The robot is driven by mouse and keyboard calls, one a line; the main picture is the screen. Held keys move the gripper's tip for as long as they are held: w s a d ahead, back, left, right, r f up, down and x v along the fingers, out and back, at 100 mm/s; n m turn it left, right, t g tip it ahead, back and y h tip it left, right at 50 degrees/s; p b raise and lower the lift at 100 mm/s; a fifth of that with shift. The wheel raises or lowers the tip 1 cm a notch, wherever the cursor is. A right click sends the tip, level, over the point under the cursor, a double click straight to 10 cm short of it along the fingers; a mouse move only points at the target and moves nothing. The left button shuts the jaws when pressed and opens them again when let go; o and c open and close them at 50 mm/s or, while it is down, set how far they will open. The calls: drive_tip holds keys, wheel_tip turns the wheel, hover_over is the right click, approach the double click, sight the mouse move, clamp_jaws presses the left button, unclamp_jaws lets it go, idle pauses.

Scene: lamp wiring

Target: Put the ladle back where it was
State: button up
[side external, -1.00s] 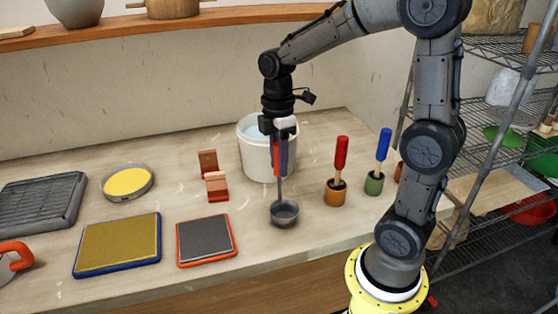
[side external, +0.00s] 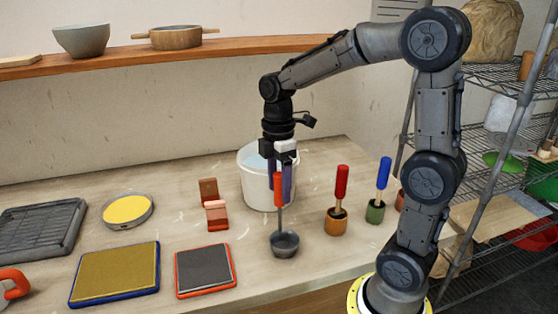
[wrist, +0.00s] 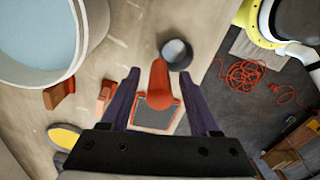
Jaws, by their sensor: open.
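The ladle has an orange handle (side external: 279,190) and a small grey bowl (side external: 284,244). It stands upright with its bowl low at the tabletop, in front of the white bucket (side external: 258,185); exact contact at the bowl is hard to tell. My gripper (side external: 281,196) points down over the ladle and is open. In the wrist view, the orange handle (wrist: 159,85) lies between my two spread fingers (wrist: 158,76), with visible space on both sides. The ladle bowl (wrist: 177,54) shows beyond the handle.
The bucket holds pale liquid. A salmon and brown stand (side external: 216,214) and a red-edged grey pad (side external: 205,270) lie left of the ladle. An orange pot (side external: 336,221) and a green pot (side external: 374,211) with upright handles stand right. Bare tabletop surrounds the bowl.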

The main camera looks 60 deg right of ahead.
drive_tip(key=r, duration=0.9)
drive_tip(key=shift+w+d+r, duration=0.2)
drive_tip(key=shift+r, duration=0.05)
drive_tip(key=shift+s+r, duration=0.1)
drive_tip(key=shift+r, duration=0.4)
drive_tip(key=s+a+f+m+t, duration=0.3)
drive_tip(key=s+m, duration=0.2)
drive_tip(key=s, duration=0.1)
drive_tip(key=s+a+f+m+t, duration=0.3)
drive_tip(key=s+a+m, duration=0.1)
drive_tip(key=s+m, duration=0.2)
drive_tip(key=shift+s, duration=0.5)
